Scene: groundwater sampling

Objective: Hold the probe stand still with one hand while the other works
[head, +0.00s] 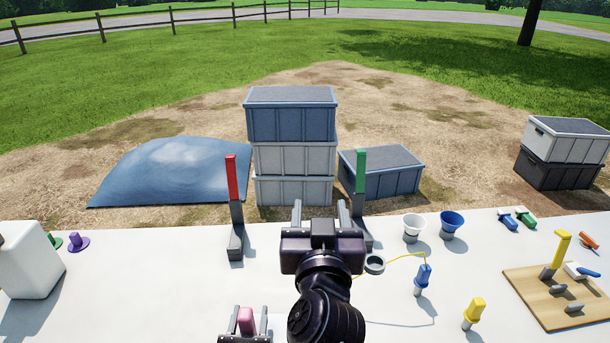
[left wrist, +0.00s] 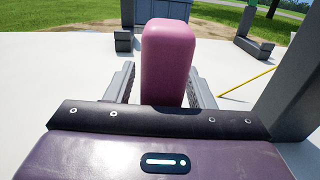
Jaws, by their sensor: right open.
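Which item is the probe stand I cannot tell for sure. A pink upright block (head: 247,322) stands at the table's front edge, and it also shows in the left wrist view (left wrist: 168,62). My left gripper (head: 248,325) has its fingers on either side of this block, with narrow gaps, so it is open around it. Grey stands with a red handle (head: 231,178) and a green handle (head: 361,171) stand upright at the table's far edge. My right gripper (head: 320,215) is open and empty between these two stands. A blue-topped piece (head: 423,275) stands beside a yellow cable (head: 400,254).
White table (head: 150,300) has free room at left of centre. A white container (head: 30,262) is at the left. White (head: 413,226) and blue (head: 451,222) cups, a yellow piece (head: 474,312) and a wooden board (head: 535,300) are at right. Stacked crates (head: 293,155) stand beyond the table.

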